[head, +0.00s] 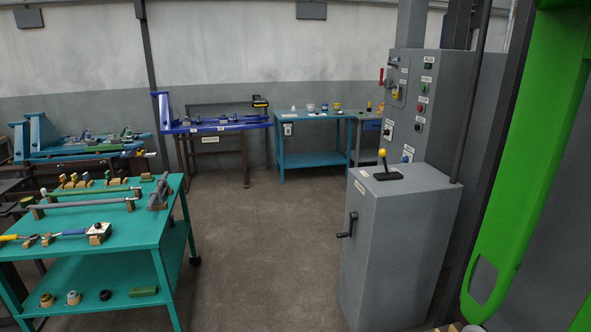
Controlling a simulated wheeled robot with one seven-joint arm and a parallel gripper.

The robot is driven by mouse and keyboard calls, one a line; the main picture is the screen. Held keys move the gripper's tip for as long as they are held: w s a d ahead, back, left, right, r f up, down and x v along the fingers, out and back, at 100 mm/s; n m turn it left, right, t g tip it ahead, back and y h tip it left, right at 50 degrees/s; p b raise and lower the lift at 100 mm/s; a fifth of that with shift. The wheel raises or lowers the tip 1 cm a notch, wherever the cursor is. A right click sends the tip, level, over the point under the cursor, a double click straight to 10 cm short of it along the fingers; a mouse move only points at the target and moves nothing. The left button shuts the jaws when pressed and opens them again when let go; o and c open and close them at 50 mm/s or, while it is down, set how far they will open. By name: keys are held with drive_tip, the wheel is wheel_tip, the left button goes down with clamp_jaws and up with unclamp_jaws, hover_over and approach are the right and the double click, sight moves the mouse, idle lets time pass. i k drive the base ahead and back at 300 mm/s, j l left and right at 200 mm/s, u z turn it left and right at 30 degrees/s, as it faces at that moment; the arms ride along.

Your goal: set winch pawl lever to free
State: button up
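No lever is readably labelled as the winch pawl lever, and I cannot tell which one it is. A short lever with a yellow knob (382,154) stands on a black base on top of a grey cabinet (392,245). A dark crank handle (348,226) sticks out of the cabinet's left side. A small red handle (381,76) shows at the left edge of the grey control panel (432,95) behind. The labels beside these are too small to read, and no free marking can be made out. My gripper is not in view.
A large green frame part (540,150) fills the right side, close to the cabinet. A teal cart (110,228) with tools stands at left. A blue frame on a stand (215,125) and a teal bench (310,158) are behind. The floor (265,235) between cart and cabinet is clear.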

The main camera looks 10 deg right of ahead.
sight(382, 153)
drive_tip(key=i, duration=2.7)
